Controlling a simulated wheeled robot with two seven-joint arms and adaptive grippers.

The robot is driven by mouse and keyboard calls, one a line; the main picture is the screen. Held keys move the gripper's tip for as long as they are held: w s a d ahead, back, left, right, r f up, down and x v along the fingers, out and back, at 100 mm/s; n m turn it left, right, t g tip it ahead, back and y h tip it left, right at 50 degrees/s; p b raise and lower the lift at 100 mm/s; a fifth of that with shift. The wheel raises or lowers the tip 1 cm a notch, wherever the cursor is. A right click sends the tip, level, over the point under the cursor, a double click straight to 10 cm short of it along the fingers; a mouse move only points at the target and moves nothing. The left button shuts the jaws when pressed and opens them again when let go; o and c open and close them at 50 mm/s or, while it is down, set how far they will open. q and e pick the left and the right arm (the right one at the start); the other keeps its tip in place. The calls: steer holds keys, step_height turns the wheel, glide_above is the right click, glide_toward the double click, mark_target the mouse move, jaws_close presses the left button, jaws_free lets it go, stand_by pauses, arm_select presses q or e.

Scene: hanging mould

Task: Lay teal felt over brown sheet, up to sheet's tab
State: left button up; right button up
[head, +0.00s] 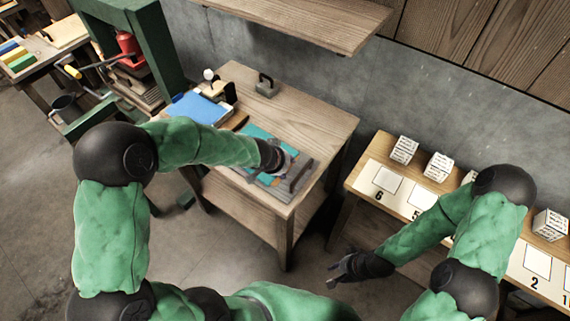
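The teal felt (256,133) shows as a small strip on the wooden table, on a grey plate (304,165) with a dark bar handle. My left arm and gripper (284,168) cover much of this area. A small brown-orange patch beside the gripper may be part of the brown sheet; its outline and tab cannot be made out. My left gripper points down over the plate, and its fingertips are too small and hidden to tell open from shut. My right gripper (334,274) hangs empty over the floor between the two tables, its fingers apart.
A blue sheet (195,108) and small tools lie at the table's left. A grey block with a handle (266,87) stands at the back. A numbered table (365,183) with printed cubes stands right. A green press (150,45) is left. The table's back right (320,115) is clear.

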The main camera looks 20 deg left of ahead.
arm_select(q)
steer(key=p+v, duration=0.5)
steer(key=v, duration=0.7)
steer(key=shift+r+p, duration=0.4)
steer(key=shift+r, duration=0.05)
